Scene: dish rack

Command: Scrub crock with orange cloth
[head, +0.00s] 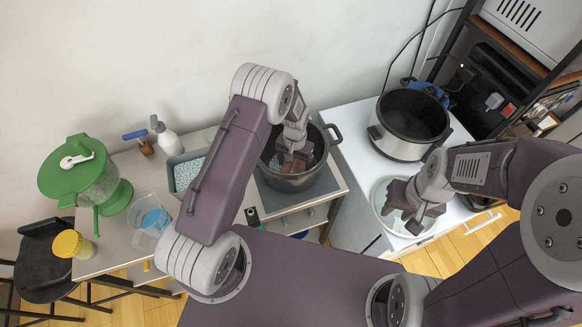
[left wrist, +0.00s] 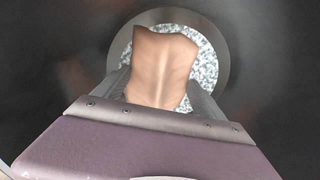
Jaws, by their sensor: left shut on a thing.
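The crock appears to be the dark two-handled pot (head: 283,184) on the counter. My left gripper (head: 293,158) reaches down inside it. In the left wrist view, my left gripper (left wrist: 165,100) is shut on a folded brownish-orange cloth (left wrist: 165,62). Dark walls surround the cloth there, and a grey ring with a speckled disc (left wrist: 207,68) shows behind it. I cannot tell whether the cloth touches the pot. My right gripper (head: 413,208) is open and empty over a pale round bowl (head: 383,190).
A slow cooker with a black inside (head: 412,114) stands on the white counter at the right. A green-lidded dispenser (head: 85,170), a grey bin (head: 177,160), a white soap bottle (head: 166,138), a clear blue container (head: 152,218) and a yellow-lidded jar (head: 70,244) stand left of the pot.

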